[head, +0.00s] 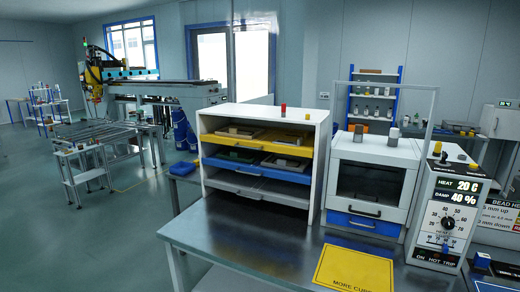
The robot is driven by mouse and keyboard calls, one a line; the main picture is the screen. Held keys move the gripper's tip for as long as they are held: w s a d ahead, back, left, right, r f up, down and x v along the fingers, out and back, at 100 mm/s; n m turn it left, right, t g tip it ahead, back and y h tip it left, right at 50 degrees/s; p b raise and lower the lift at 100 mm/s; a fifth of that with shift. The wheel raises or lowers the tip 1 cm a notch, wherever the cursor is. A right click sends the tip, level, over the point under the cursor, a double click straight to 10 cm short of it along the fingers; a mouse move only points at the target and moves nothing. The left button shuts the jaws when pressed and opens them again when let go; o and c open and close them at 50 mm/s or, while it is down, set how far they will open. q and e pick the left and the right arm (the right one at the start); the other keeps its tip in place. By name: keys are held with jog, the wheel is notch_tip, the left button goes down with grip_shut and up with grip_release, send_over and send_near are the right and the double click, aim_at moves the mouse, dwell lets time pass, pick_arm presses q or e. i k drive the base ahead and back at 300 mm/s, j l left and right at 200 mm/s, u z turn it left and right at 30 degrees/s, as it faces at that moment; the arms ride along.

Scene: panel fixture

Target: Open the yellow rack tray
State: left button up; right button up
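The yellow rack tray (258,147) is the top one of the trays in a white open-front rack (319,165) on the metal bench. It sits in the rack with its front edge near the rack opening; I cannot tell if it sticks out a little. Pale blocks lie on it. A blue tray (257,170) is below it, also with things on it, and a grey tray (245,186) is lowest. Neither of my grippers is in view.
The metal bench (240,235) is clear in front of the rack. A red cylinder (283,110) stands on the rack top. A white oven-like box (374,180) is to its right, then a heat control panel (445,215). A yellow sign (354,267) lies at the front.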

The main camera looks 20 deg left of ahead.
aim_at(264, 142)
jog(key=i+j, duration=1.2)
jog(key=j+u, duration=0.05)
jog(key=j, duration=0.1)
